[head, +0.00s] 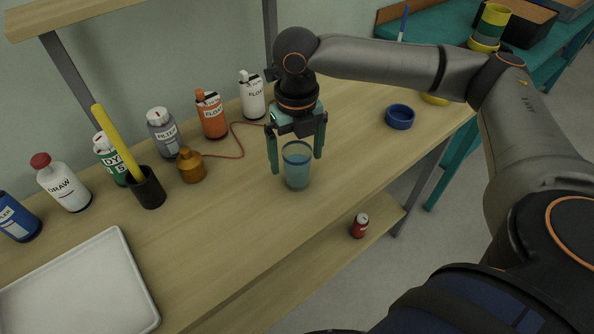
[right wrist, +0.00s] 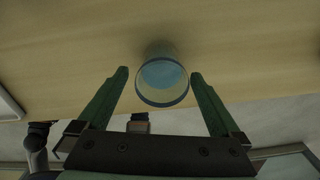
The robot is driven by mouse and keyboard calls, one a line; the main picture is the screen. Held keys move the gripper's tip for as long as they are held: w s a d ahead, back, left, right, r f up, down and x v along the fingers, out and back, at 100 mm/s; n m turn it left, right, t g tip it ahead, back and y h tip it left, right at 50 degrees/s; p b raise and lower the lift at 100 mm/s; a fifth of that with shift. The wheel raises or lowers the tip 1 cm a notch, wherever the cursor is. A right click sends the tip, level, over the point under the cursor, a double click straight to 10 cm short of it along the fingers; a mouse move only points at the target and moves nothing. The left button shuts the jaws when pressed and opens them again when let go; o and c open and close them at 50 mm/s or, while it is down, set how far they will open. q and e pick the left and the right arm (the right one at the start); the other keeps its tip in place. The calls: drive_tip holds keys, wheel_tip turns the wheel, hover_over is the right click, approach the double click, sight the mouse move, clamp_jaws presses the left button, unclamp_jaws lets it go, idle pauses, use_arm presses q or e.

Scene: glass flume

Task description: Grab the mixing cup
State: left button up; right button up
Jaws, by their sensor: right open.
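The mixing cup (head: 297,168) is a clear tumbler with a dark blue rim and bluish contents. It stands upright on the wooden bench (head: 236,220). My right gripper (head: 297,163) is above and around it, with its green fingers open, one to each side of the cup in the head view. In the right wrist view the cup (right wrist: 162,80) lies between and just beyond the open fingertips (right wrist: 160,72). I see a gap on both sides and no contact. My left gripper is not in view.
An amber bottle (head: 190,166) with a thin cord, an orange bottle (head: 211,115) and a white bottle (head: 252,97) stand behind the cup. A black holder (head: 148,188) and white tray (head: 82,290) are at left. A blue bowl (head: 399,117) is at right. The bench's front edge is close.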

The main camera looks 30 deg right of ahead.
sight(298, 169)
wheel_tip(298, 169, down, 4)
drive_tip(key=shift+s+d+f+b, duration=0.1)
drive_tip(key=shift+b, duration=0.2)
drive_tip(key=shift+c, duration=0.4)
drive_tip(key=c, duration=1.4)
drive_tip(key=shift+c, duration=0.2)
